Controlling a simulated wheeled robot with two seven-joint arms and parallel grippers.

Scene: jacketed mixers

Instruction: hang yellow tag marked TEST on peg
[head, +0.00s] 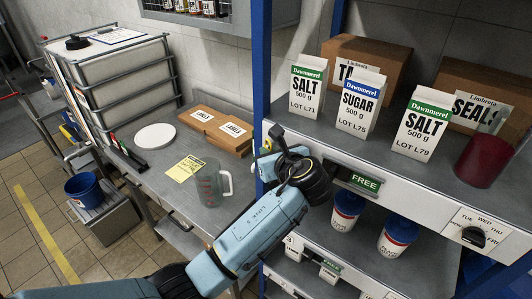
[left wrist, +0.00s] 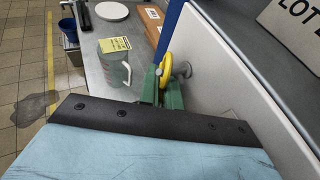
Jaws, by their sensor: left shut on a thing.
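My left gripper (left wrist: 162,88) is shut on a yellow tag (left wrist: 166,68), which shows nearly edge-on between the green fingers in the left wrist view; its marking cannot be read. A round grey peg or knob (left wrist: 183,69) on the pale front panel is close beside the tag; I cannot tell whether they touch or whether the tag is on it. In the head view my left gripper (head: 267,163) is by the blue post, its fingers mostly hidden, with a bit of yellow at them. My right gripper is not in view.
The blue post (head: 259,60) and the shelf front with a green FREE label (head: 364,182) are close to my left arm. A clear jug (head: 213,184), a yellow printed sheet (head: 185,168) and flat boxes (head: 215,128) are on the bench. Salt and sugar cartons (head: 360,103) stand above.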

